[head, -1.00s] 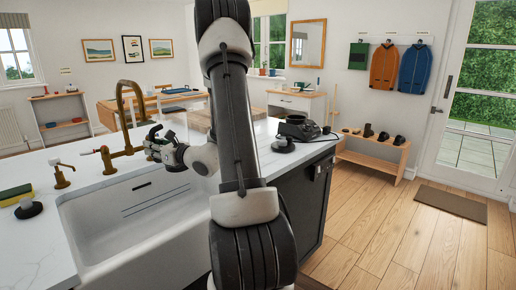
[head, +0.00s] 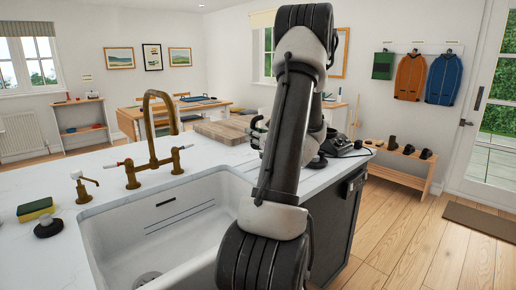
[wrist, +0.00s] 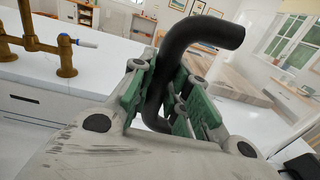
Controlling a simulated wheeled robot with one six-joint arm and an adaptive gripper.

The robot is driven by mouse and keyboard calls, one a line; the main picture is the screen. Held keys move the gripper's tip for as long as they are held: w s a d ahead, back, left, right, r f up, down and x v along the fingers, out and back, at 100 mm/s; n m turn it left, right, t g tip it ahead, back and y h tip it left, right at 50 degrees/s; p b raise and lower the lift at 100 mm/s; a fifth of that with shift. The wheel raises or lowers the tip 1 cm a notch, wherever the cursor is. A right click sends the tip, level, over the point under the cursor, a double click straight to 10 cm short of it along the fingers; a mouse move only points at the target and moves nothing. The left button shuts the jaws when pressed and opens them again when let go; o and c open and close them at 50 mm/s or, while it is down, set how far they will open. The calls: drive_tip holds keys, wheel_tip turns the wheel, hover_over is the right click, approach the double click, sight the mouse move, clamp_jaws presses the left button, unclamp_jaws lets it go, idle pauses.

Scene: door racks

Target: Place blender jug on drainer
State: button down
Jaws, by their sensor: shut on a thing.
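My gripper (wrist: 168,95) is shut on a black, curved, tube-like handle in the wrist view. I take this as part of the blender jug (wrist: 205,35); the jug's body cannot be made out. In the head view, my gripper (head: 259,130) shows only in part at the left edge of my arm, over the counter right of the tap, and my arm hides what it holds. No drainer can be told for sure; a thick wooden board (head: 222,131) lies on the counter behind the sink and also shows in the wrist view (wrist: 228,82).
A white sink (head: 165,225) with a brass tap (head: 152,150) lies left of my arm. A sponge (head: 36,209) and a dark round item (head: 48,227) are at far left. A black appliance (head: 342,146) stands on the counter's right end.

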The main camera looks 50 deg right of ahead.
sight(253, 147)
drive_tip(key=shift+f, duration=2.1)
drive_tip(key=c, duration=1.4)
unclamp_jaws()
drive_tip(key=shift+f, duration=0.1)
drive_tip(key=shift+o, duration=0.2)
